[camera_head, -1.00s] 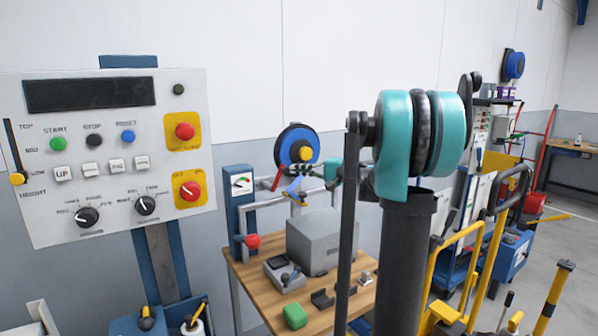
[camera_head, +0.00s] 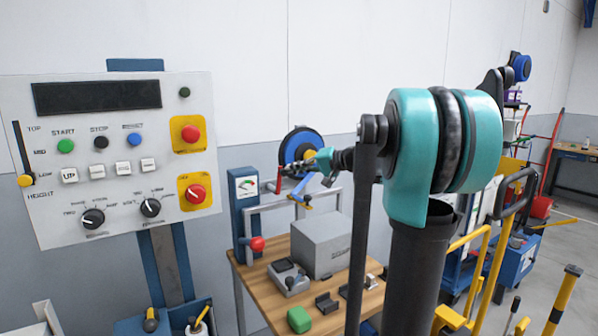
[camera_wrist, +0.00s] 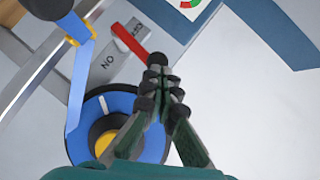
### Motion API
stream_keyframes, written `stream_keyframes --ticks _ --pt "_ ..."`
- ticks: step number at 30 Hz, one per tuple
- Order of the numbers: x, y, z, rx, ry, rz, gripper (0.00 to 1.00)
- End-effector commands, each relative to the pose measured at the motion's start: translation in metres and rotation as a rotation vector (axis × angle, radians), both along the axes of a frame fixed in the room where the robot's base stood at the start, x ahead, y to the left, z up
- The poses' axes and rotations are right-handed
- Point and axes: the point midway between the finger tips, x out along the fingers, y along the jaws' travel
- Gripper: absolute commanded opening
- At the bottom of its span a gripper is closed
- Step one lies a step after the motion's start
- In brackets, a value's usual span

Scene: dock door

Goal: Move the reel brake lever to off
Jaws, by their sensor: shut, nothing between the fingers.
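The red reel brake lever (camera_wrist: 130,37) lies across a grey plate (camera_wrist: 112,62) in the wrist view. The plate bears the letters ON, seen turned over, and a second marking partly hidden near the lever. The lever's lower end meets or is overlapped by the dark tips of my gripper (camera_wrist: 160,74); I cannot tell if they touch. My gripper is shut and empty. In the head view, the lever (camera_head: 280,182) shows small beside the reel, with my gripper (camera_head: 318,162) in front of the reel. The blue reel (camera_wrist: 90,110) has a yellow hub.
A blue bar (camera_wrist: 80,80) with yellow joints crosses near the reel. A wooden workbench (camera_head: 268,255) with a grey box (camera_head: 318,245) stands below. A control panel (camera_head: 115,190) stands at left, and yellow rails (camera_head: 465,265) at right.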

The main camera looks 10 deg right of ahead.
Motion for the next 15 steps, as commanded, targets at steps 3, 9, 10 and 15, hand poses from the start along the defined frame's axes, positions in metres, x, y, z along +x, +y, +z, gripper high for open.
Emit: stream_keyframes --ticks 3,9,10,15 --pt "-0.006 0.013 0.004 -0.102 -0.042 0.003 0.0" --pt "-0.012 0.029 0.006 -0.26 -0.108 0.004 0.0" --pt "-0.013 0.031 0.006 -0.281 -0.117 0.003 0.0" --pt "-0.017 0.041 0.005 -0.385 -0.16 0.003 0.0"
